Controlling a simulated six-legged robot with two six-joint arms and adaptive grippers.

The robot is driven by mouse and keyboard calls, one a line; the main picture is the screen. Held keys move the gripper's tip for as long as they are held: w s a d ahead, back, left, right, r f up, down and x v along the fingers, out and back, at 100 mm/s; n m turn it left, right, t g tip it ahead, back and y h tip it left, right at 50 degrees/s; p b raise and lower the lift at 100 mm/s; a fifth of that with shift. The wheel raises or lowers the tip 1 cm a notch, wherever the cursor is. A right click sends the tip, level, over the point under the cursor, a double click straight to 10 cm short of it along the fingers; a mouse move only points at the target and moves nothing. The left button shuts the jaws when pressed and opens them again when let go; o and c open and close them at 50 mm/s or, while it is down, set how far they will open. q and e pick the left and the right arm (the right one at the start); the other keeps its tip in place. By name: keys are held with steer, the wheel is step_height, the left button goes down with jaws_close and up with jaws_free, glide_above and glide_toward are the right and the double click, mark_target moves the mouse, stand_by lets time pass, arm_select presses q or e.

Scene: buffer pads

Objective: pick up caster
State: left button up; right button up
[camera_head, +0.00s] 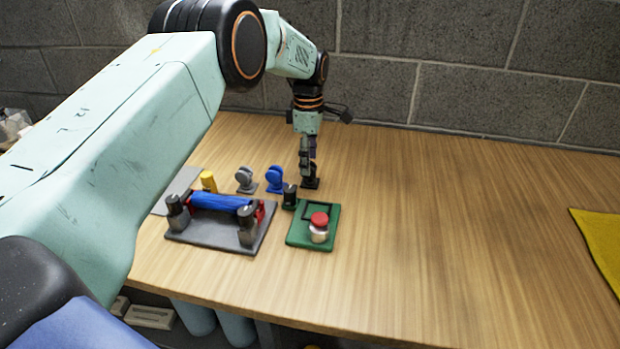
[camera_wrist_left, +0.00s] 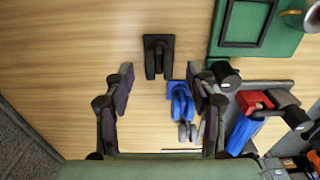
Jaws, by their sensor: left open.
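Three casters stand on the wooden table. The black caster (camera_wrist_left: 158,57) lies just beyond my left fingertips in the left wrist view, roughly centred between them. In the head view its dark base (camera_head: 311,184) shows at the foot of my left gripper (camera_head: 306,166). The blue caster (camera_head: 274,179) is left of it, and the grey caster (camera_head: 245,180) is farther left. In the left wrist view my left gripper (camera_wrist_left: 161,84) is open and empty, pointing down. There the blue caster (camera_wrist_left: 180,100) is near the right finger, with the grey caster (camera_wrist_left: 187,132) behind it. My right gripper is not in view.
A grey fixture (camera_head: 210,235) with a blue roller (camera_head: 221,202) stands at front left. A green plate (camera_head: 297,235) with a red-topped knob (camera_head: 319,222) is beside it, with a black post (camera_head: 290,196) nearby. A yellow mat (camera_head: 604,240) lies far right. The middle right is clear.

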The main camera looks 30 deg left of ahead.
mark_target(310, 182)
arm_select(q)
step_height(310, 182, down, 4)
steer(key=shift+d+f+b, duration=0.1)
steer(key=shift+f+b, duration=0.05)
steer(key=shift+b, duration=0.3)
steer(key=shift+w, duration=0.1)
steer(key=shift+f, duration=0.1)
steer(key=shift+c, duration=0.5)
jaws_close()
